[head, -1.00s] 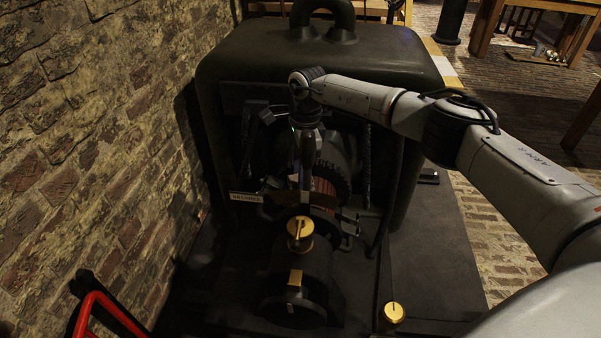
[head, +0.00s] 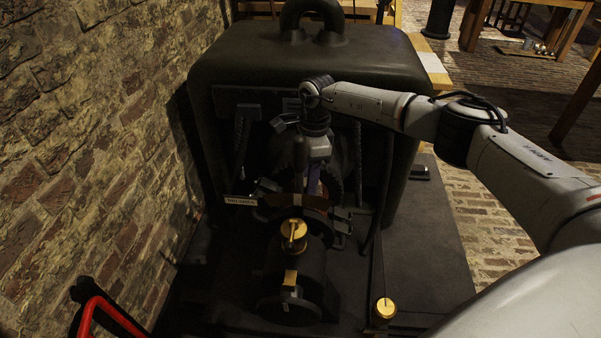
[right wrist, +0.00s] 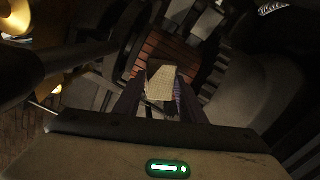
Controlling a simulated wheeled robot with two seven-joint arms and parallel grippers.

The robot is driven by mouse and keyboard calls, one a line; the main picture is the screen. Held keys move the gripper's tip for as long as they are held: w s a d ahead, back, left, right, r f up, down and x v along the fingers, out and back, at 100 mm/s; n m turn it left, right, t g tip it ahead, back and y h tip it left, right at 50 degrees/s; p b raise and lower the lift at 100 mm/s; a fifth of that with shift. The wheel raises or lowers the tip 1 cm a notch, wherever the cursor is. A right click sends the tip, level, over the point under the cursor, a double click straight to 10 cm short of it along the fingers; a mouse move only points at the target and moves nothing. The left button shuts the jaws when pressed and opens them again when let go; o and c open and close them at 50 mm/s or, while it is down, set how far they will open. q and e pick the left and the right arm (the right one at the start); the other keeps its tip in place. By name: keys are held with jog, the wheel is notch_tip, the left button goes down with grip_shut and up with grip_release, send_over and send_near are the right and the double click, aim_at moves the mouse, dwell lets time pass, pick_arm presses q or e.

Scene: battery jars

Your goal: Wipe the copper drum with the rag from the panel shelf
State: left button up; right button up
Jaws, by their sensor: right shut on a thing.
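The copper drum (right wrist: 168,50) shows in the right wrist view as a curved reddish-brown segmented surface inside the dark machine. My right gripper (right wrist: 160,92) is shut on the rag (right wrist: 160,82), a small pale cloth patch between its dark fingers. The rag overlaps the drum's lower part in this view; I cannot tell whether they touch. In the head view my right gripper (head: 314,182) reaches down into the machine's open front, and the drum is mostly hidden behind it and the parts in front. My left gripper is out of view.
The dark machine housing (head: 310,60) surrounds the opening. An upright handle (head: 300,160) and a brass-topped cylinder (head: 293,235) stand in front of the drum. A brass knob (head: 385,308) is at the front right. A brick wall (head: 100,130) closes the left side.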

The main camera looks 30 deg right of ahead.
jog(key=shift+f, duration=0.15)
jog(key=shift+w+a+f+b, duration=0.15)
jog(key=shift+a+b, duration=0.1)
jog(key=shift+b, duration=0.3)
jog(key=shift+w+a+f+b, duration=0.25)
jog(key=shift+w+a+b, duration=0.4)
jog(key=shift+a+b, duration=0.35)
jog(key=shift+w+a+b, duration=0.25)
jog(key=shift+a+b, duration=0.05)
jog(key=shift+a, duration=0.05)
jog(key=shift+w, duration=0.1)
jog(key=shift+w+d+r, duration=0.1)
jog(key=shift+d+r, duration=0.2)
jog(key=shift+d, duration=0.05)
jog(key=shift+s+d+r+p, duration=0.1)
jog(key=shift+s+d+p, duration=0.6)
jog(key=shift+p, duration=0.3)
jog(key=shift+s+d+p, duration=0.55)
jog(key=shift+d+p, duration=0.05)
jog(key=shift+d, duration=0.2)
jog(key=shift+r, duration=0.1)
